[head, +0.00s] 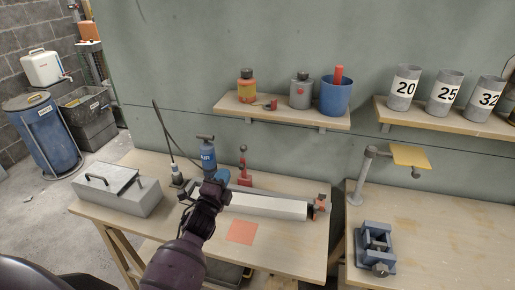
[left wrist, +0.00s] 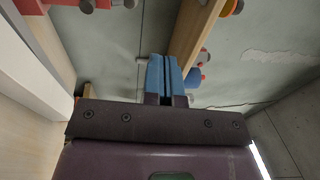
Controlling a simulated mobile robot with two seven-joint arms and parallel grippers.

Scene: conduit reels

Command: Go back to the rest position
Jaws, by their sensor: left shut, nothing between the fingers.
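My left arm reaches up from the bottom of the head view over the left workbench (head: 285,254). My right gripper is not in view.
A long pale bar (head: 265,205) in a red-ended fixture lies close beside my gripper. A grey metal box (head: 117,192) stands at the left. A blue vise (head: 376,247) sits on the right bench. A shelf (head: 335,121) with pots hangs on the wall.

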